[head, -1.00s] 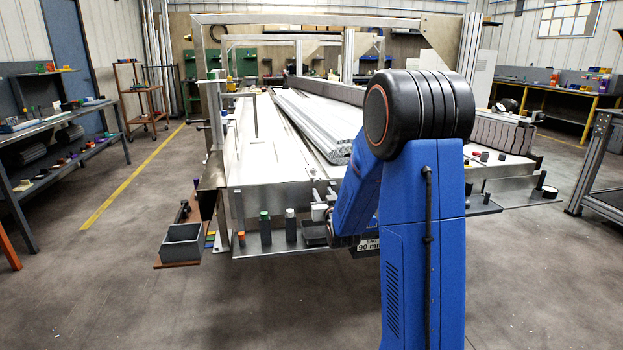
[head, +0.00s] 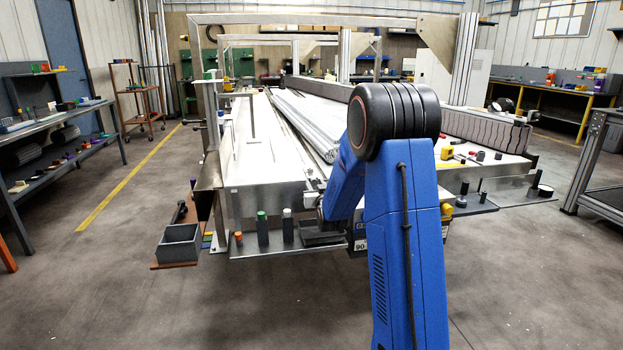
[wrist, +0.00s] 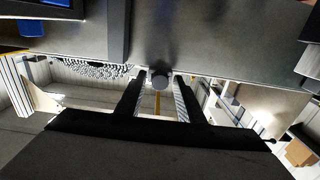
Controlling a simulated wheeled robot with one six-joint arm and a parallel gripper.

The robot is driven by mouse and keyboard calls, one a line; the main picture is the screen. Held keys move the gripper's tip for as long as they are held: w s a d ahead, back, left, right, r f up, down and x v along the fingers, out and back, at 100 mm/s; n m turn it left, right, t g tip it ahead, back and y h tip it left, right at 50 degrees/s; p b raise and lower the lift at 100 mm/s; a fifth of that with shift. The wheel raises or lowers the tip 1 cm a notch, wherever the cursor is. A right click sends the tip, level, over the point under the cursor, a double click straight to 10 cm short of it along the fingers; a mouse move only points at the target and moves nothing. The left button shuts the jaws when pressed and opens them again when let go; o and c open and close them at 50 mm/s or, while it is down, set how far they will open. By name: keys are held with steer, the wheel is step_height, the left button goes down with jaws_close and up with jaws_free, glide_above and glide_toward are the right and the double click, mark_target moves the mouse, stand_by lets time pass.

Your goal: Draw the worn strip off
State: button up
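The conveyor frame (head: 268,195) stands ahead in the head view, with long grey strips (head: 300,118) lying lengthwise on its bed. I cannot tell which strip is the worn one. My gripper is mostly hidden behind my blue arm in the head view, near the frame's front end. In the wrist view my gripper (wrist: 160,80) has its two dark fingers apart. A round grey knob (wrist: 160,79) sits between the fingertips, with a narrow gap on each side. Whether the knob belongs to the strip cannot be told.
A front ledge (head: 262,252) carries a green-capped bottle (head: 262,229), a white-capped bottle (head: 287,226) and a dark tray (head: 322,234). A grey bin (head: 180,243) is at the left. Small yellow and black items stand on the right side.

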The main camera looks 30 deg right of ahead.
jaws_close()
steer(key=shift+s+a, duration=0.1)
steer(key=shift+s, duration=0.15)
steer(key=v, duration=1.4)
stand_by(1.2)
steer(key=shift+w+r, duration=0.1)
